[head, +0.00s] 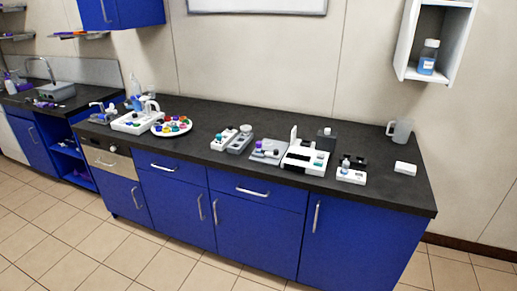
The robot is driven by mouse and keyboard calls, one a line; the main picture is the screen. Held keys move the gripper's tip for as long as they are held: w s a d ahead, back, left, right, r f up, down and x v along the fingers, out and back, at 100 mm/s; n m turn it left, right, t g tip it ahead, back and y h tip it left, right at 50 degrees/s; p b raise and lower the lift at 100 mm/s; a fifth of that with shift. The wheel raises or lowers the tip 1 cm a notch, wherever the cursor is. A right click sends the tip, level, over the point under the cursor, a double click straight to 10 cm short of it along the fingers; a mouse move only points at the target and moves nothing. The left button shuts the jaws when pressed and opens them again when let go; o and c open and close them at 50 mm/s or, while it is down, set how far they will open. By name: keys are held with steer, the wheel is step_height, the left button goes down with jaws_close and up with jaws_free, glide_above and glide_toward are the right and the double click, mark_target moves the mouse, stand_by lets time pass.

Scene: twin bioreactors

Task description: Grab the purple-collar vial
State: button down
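No vial with a clearly readable purple collar stands out at this size. A small purplish spot (259,144) shows at the grey tray (262,158) near the middle of the dark counter, but I cannot tell whether it is a vial collar. A round white plate (160,133) to the left holds several small coloured pieces, too small to make out. My gripper and arm are not in view.
The black counter (350,207) sits on blue cabinets. White racks (221,144), a white device (306,168), a dark box (326,140), a clear jug (399,132) and a small white block (405,168) stand on it. Its front edge is mostly clear.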

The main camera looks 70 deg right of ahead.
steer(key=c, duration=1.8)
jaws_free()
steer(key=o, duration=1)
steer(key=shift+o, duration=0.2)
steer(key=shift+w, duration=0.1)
